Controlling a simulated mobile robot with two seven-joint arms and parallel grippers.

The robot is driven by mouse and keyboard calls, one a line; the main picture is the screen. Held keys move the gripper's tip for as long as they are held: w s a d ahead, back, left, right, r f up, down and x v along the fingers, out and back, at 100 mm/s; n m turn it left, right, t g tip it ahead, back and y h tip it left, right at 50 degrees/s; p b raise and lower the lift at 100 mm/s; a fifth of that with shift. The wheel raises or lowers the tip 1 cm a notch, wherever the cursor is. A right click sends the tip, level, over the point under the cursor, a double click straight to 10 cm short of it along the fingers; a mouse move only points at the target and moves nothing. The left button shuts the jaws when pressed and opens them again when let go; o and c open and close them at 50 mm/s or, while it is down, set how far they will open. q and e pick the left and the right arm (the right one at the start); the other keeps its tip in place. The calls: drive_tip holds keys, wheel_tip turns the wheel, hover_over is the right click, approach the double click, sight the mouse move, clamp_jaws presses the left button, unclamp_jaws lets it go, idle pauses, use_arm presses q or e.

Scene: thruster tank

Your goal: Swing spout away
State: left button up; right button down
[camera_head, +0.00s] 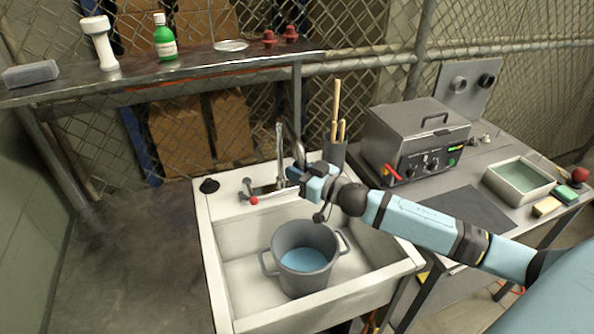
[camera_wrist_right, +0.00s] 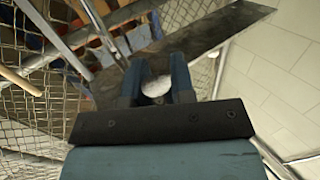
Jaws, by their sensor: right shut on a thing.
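The spout (camera_head: 280,150) is a thin upright metal pipe at the back of the white sink, with the faucet base and a red-tipped lever (camera_head: 254,200) beside it. My right gripper (camera_head: 296,174) reaches in from the right and is shut at the spout. In the right wrist view its two dark fingers (camera_wrist_right: 157,85) close around a pale rounded piece (camera_wrist_right: 156,87), which appears to be part of the spout. The gripper hides part of the spout. A grey pot (camera_head: 304,262) with blue water stands in the basin below. My left gripper is not in view.
A shelf (camera_head: 200,72) with a green bottle (camera_head: 165,38) and a white object runs behind the sink. To the right are a holder with wooden sticks (camera_head: 334,152), a metal machine (camera_head: 415,135) and a tray (camera_head: 518,180). A black stopper (camera_head: 209,186) lies on the sink's left rim.

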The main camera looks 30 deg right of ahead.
drive_tip(key=shift+d, duration=0.1)
drive_tip(key=shift+s+d+n+g+y, duration=0.15)
drive_tip(key=shift+d+n+g+y, duration=0.2)
drive_tip(key=shift+d+y, duration=0.25)
drive_tip(key=w+d+n+g+y+b, duration=0.1)
drive_tip(key=d+n+g+y, duration=0.3)
drive_tip(key=d, duration=1)
drive_tip(key=shift+w+d+n+g+y, duration=0.15)
drive_tip(key=shift+w+n+g+y, duration=0.2)
drive_tip(key=shift+n+y, duration=0.75)
drive_tip(key=shift+r+m+y, duration=0.1)
drive_tip(key=shift+m+y, duration=0.2)
drive_tip(key=shift+m, duration=0.05)
drive_tip(key=c, duration=1)
unclamp_jaws()
drive_tip(key=shift+o, duration=0.2)
